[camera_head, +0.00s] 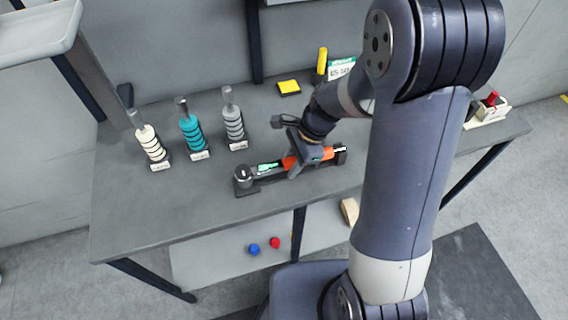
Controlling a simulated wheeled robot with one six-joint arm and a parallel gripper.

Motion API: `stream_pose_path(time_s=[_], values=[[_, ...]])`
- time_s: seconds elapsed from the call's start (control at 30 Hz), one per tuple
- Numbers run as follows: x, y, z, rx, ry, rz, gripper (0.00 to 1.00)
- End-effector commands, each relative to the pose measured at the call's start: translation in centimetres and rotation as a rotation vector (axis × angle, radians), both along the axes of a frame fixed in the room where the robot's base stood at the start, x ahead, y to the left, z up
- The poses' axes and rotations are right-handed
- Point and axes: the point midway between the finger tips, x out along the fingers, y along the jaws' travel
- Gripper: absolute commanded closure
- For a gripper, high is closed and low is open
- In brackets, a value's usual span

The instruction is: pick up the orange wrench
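The orange wrench (327,153) lies in or on a long dark holder (262,183) near the front middle of the grey table. Its orange part shows on both sides of my gripper, and the rest is hidden by it. My gripper (294,171) is down at the wrench, with one finger in front of the orange handle. The far finger is hidden, so I cannot tell whether it grips the wrench or is only around it.
White, teal and grey ring stacks (192,133) on posts stand to the left on the table (130,210). A yellow pad (288,88), a yellow cylinder (322,62) and a green-white box (341,68) are at the back. The table's front left is clear.

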Motion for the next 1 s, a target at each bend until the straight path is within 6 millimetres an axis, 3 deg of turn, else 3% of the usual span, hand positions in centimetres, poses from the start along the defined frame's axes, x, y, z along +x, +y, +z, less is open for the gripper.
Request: stream_pose_path(time_s=[0.37, 0.73, 1.0], values=[[0.0, 0.0, 0.0, 0.000, 0.000, 0.000, 1.00], [0.1, 0.0, 0.8, 0.002, -0.002, 0.001, 1.00], [0.1, 0.0, 5.2, 0.002, -0.007, 0.000, 1.00]])
